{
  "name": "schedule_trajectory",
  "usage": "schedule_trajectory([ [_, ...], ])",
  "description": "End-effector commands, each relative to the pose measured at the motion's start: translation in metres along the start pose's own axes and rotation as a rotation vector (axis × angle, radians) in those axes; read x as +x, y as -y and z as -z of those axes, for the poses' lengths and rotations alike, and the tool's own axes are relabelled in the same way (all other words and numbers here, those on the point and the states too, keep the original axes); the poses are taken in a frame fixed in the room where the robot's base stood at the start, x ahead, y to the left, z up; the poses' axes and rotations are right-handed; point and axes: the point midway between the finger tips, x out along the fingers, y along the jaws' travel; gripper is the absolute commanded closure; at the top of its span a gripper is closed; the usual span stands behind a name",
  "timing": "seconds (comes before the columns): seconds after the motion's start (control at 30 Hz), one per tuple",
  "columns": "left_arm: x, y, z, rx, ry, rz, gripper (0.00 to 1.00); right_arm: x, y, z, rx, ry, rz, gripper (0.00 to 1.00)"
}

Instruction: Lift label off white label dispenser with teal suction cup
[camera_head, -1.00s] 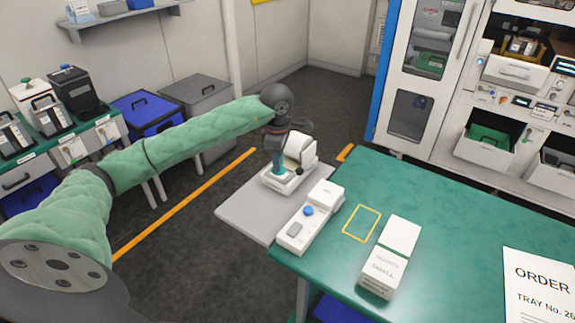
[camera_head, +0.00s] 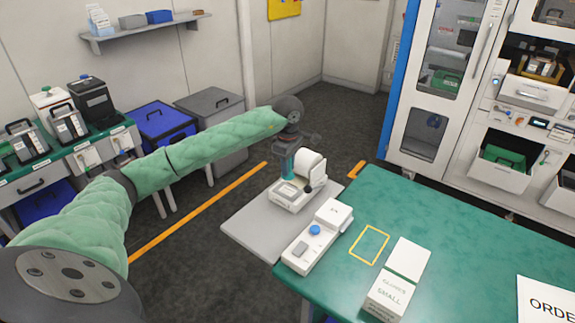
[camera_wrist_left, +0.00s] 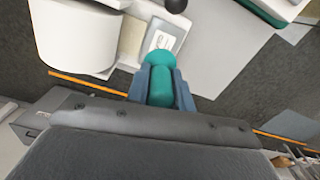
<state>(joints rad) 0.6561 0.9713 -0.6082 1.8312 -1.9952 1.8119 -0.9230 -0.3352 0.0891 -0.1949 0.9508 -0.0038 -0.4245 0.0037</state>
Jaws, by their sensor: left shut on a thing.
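The white label dispenser (camera_head: 290,202) stands on a light grey shelf beside the green table, with its white roll (camera_head: 311,166) at the back. It also fills the upper left of the left wrist view (camera_wrist_left: 75,40). My left gripper (camera_head: 288,150) is shut on the teal suction cup (camera_wrist_left: 160,85) and holds it upright above the dispenser's front part. A white printed label (camera_wrist_left: 164,36) shows just beyond the cup in the wrist view. The cup's underside is hidden, so I cannot tell whether a label clings to it. My right gripper is not in view.
A white device with a blue button (camera_head: 315,231) and a glove box (camera_head: 398,280) lie on the green table (camera_head: 450,245). A yellow outlined square (camera_head: 369,245) there is empty. A grey bin (camera_head: 215,115) and blue bin (camera_head: 160,125) stand behind my arm.

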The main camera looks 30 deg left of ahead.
Motion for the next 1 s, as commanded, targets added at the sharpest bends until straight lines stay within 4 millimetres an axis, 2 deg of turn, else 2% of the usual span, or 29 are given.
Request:
schedule_trajectory([
  [0.6, 0.05, 0.0, 0.0, -0.001, 0.001, 0.001, 0.91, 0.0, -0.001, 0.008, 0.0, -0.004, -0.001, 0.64],
  [1.0, 0.055, 0.0, 0.0, -0.002, 0.0, -0.001, 0.91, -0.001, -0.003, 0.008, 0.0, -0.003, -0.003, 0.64],
])
